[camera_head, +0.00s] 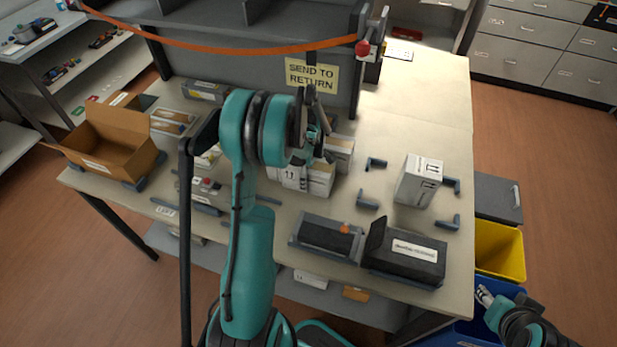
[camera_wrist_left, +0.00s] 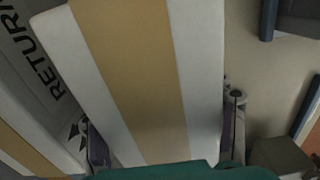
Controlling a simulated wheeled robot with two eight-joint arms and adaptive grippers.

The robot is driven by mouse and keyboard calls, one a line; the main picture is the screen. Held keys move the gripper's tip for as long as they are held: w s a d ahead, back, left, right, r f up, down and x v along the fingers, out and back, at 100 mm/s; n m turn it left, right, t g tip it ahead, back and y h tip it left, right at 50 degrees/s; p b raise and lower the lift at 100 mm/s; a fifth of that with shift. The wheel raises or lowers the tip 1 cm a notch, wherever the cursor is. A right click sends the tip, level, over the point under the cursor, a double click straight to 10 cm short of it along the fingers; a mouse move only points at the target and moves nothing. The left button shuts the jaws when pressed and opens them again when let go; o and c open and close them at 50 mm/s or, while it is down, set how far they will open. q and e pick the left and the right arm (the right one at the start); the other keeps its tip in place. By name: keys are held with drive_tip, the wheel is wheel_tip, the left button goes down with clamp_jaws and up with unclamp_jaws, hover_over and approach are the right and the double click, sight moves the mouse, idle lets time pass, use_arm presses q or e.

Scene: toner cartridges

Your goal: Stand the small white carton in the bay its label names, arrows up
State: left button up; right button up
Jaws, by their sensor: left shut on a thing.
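My left gripper (camera_head: 318,125) is at the back middle of the table, pointing down among cartons. In the left wrist view it is shut on a white carton (camera_wrist_left: 205,70) with a tan tape stripe, with one finger on each side. In the head view my arm partly hides this spot, and I cannot tell which carton there is the held one. White cartons with arrow marks (camera_head: 320,180) stand just below the gripper. A sign reading SEND TO RETURN (camera_head: 312,75) hangs behind. My right gripper (camera_head: 487,297) is at the lower right, empty-looking, its opening unclear.
A taller white carton (camera_head: 418,182) stands between dark corner brackets (camera_head: 448,222) on the right. An open cardboard box (camera_head: 110,145) is at left. A yellow bin (camera_head: 500,250) stands beside the table.

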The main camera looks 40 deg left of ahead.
use_arm(q)
drive_tip(key=shift+r, duration=0.1)
drive_tip(key=shift+f, duration=0.2)
drive_tip(key=o, duration=1.5)
drive_tip(key=shift+r, duration=0.1)
